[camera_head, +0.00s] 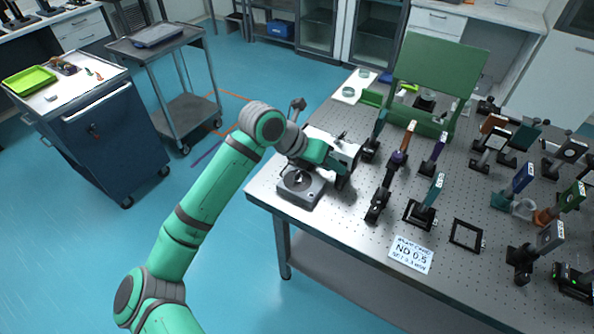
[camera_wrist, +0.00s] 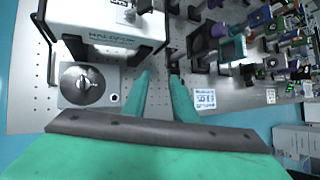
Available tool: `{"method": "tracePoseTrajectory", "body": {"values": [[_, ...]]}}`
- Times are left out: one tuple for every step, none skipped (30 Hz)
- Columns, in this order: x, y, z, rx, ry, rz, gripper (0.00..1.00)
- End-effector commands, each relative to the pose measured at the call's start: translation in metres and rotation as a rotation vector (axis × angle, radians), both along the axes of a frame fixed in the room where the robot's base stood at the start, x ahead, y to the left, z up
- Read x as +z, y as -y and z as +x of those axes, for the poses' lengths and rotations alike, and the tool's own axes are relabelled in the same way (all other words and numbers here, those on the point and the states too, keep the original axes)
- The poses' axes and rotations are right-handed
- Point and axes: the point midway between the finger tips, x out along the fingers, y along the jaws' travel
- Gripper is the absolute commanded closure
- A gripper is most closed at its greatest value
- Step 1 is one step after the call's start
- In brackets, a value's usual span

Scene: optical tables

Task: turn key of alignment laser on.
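A grey box with a round black dial and a silver key-like lever (camera_wrist: 86,84) sits at the table corner; this key box (camera_head: 301,188) also shows in the head view. My fingertips are hard to make out in the head view.
The perforated table (camera_head: 330,215) carries several optic mounts to the right of the case. A sign reading ND 0.5 (camera_head: 410,254) and a black square frame (camera_head: 467,235) lie near the front edge. A green panel (camera_head: 435,75) stands at the back.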

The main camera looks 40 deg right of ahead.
Motion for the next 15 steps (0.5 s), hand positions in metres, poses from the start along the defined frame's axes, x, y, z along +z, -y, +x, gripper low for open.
{"method": "tracePoseTrajectory", "body": {"values": [[-0.002, -0.012, 0.019, 0.021, 0.059, 0.069, 0.75], [-0.003, -0.019, 0.028, 0.033, 0.089, 0.104, 0.75], [-0.004, -0.028, 0.041, 0.05, 0.125, 0.15, 0.75], [-0.004, -0.034, 0.05, 0.062, 0.15, 0.18, 0.75], [-0.004, -0.041, 0.058, 0.072, 0.174, 0.208, 0.75], [-0.004, -0.048, 0.067, 0.085, 0.2, 0.24, 0.75], [-0.004, -0.053, 0.073, 0.094, 0.217, 0.262, 0.75], [-0.003, -0.057, 0.078, 0.102, 0.232, 0.28, 0.75], [-0.002, -0.061, 0.084, 0.11, 0.249, 0.301, 0.75], [-0.002, -0.063, 0.087, 0.114, 0.259, 0.312, 0.75], [-0.002, -0.065, 0.089, 0.117, 0.266, 0.322, 0.75], [-0.002, -0.066, 0.091, 0.119, 0.274, 0.331, 0.75], [-0.003, -0.067, 0.092, 0.121, 0.277, 0.336, 0.75], [-0.004, -0.067, 0.093, 0.121, 0.279, 0.338, 0.75], [-0.006, -0.065, 0.093, 0.122, 0.28, 0.34, 0.75]]}}
